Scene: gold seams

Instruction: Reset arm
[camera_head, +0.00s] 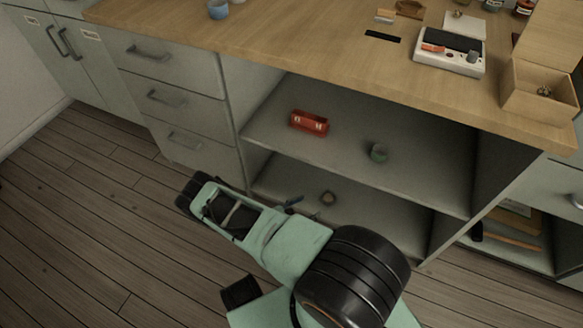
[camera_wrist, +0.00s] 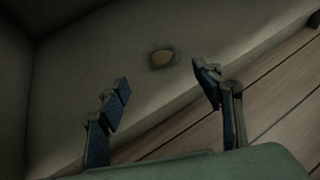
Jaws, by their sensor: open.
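My gripper (camera_wrist: 164,82) is open in the wrist view. Its two blue-padded fingers stand well apart with nothing between them. My green and black arm reaches low in front of the open cabinet in the head view, and the gripper is partly hidden there. A small round brownish item (camera_head: 328,198) lies on the lower shelf (camera_head: 375,218). It also shows in the wrist view (camera_wrist: 162,57), beyond the fingertips and apart from them.
The upper shelf (camera_head: 340,150) holds a red box-like item (camera_head: 309,123) and a small dark round item (camera_head: 378,152). The wooden countertop (camera_head: 290,35) above carries a white device (camera_head: 450,50) and a wooden box (camera_head: 540,92). Drawers (camera_head: 165,95) stand left. Floor at left is clear.

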